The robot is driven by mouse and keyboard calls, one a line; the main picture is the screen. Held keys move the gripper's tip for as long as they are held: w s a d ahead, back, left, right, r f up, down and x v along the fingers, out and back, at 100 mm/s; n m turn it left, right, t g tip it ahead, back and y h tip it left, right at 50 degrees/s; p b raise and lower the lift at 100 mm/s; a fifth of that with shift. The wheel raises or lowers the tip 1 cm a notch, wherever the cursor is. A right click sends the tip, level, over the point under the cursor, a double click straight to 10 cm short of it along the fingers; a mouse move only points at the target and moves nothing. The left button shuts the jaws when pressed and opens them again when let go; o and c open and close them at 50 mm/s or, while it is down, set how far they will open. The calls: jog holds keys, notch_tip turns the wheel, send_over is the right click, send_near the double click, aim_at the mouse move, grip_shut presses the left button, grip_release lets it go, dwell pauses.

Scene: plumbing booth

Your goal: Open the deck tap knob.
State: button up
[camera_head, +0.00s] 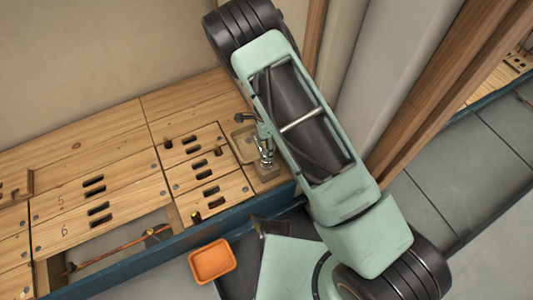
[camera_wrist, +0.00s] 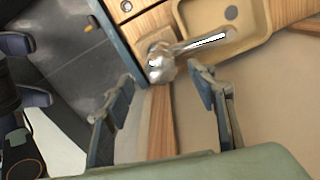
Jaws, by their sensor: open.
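The silver deck tap shows in the wrist view, with its rounded knob and body (camera_wrist: 160,64) at the upper middle and its spout (camera_wrist: 205,42) reaching right over a tan basin (camera_wrist: 258,28). My gripper (camera_wrist: 160,84) is open, its two fingers well apart. In the picture the tap body lies between and just beyond the fingertips; I cannot tell whether they touch it. In the head view the tap (camera_head: 266,160) stands at the right end of the wooden deck, beside my arm, which partly covers that area. My gripper is mostly hidden there.
The wooden deck (camera_head: 100,150) has slotted panels and an open gap with a copper pipe (camera_head: 110,248). An orange tray (camera_head: 212,261) lies below the deck's blue front edge. A wall and wooden posts (camera_head: 440,90) stand close beside my arm.

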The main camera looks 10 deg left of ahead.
notch_tip(320, 180, down, 5)
jog(key=shift+f+b, duration=0.1)
jog(key=shift+b, duration=0.55)
jog(key=c, duration=1.2)
jog(key=shift+o, duration=0.2)
jog(key=shift+n, duration=0.3)
jog(key=n, duration=0.5)
jog(key=n+b, duration=0.1)
jog(key=n, duration=0.5)
jog(key=shift+d, duration=0.1)
jog(key=shift+n, duration=0.5)
